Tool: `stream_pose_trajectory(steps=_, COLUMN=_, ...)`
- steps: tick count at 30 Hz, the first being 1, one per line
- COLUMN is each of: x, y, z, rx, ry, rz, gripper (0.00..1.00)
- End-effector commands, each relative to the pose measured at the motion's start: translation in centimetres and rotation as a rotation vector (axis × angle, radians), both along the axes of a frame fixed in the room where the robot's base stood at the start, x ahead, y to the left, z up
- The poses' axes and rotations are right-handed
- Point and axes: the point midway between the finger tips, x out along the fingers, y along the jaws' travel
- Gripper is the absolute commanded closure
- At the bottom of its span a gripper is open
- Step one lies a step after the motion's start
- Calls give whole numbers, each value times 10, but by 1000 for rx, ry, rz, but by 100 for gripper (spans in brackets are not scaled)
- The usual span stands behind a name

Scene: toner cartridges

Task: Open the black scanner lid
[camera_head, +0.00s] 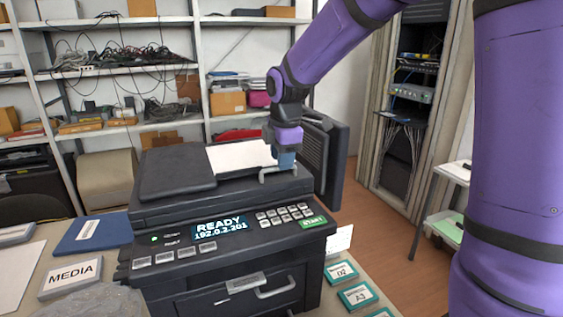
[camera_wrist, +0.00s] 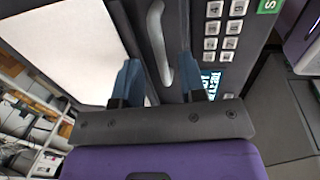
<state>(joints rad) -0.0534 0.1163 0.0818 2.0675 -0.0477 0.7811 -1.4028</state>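The black scanner lid (camera_head: 174,170) lies flat on top of the black printer (camera_head: 240,265), with a white panel or sheet (camera_head: 240,156) on its right part. A grey bar handle (camera_head: 264,176) sits near the front right edge of the lid, and it also shows in the wrist view (camera_wrist: 157,35). My gripper (camera_head: 284,164) points down at the handle. In the wrist view my gripper (camera_wrist: 160,66) has its blue fingers apart, one on each side of the handle, with visible gaps. Contact with the handle is not visible.
The control panel with its lit display (camera_head: 220,228) and keys lies in front of the lid. A black upright panel (camera_head: 325,158) stands at the printer's right. A drawer handle (camera_head: 274,289) juts from the front. Shelves (camera_head: 120,69) stand behind; a MEDIA block (camera_head: 70,275) lies left.

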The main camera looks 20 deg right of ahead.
Motion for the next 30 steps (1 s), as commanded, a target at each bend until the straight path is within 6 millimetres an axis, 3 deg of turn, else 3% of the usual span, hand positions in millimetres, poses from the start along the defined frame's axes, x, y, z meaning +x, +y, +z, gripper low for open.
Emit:
stream_pose_trajectory(steps=6, x=3, y=0, z=-15, rx=0, ry=-1, rz=0, gripper=62)
stream_pose_trajectory(steps=14, x=3, y=0, z=-16, rx=0, ry=-1, rz=0, gripper=62)
stream_pose_trajectory(steps=15, x=3, y=0, z=-16, rx=0, ry=-1, rz=0, gripper=64)
stream_pose_trajectory(steps=20, x=3, y=0, z=-16, rx=0, ry=-1, rz=0, gripper=100)
stream_pose_trajectory(steps=30, x=4, y=0, z=-12, rx=0, ry=10, rz=0, gripper=100)
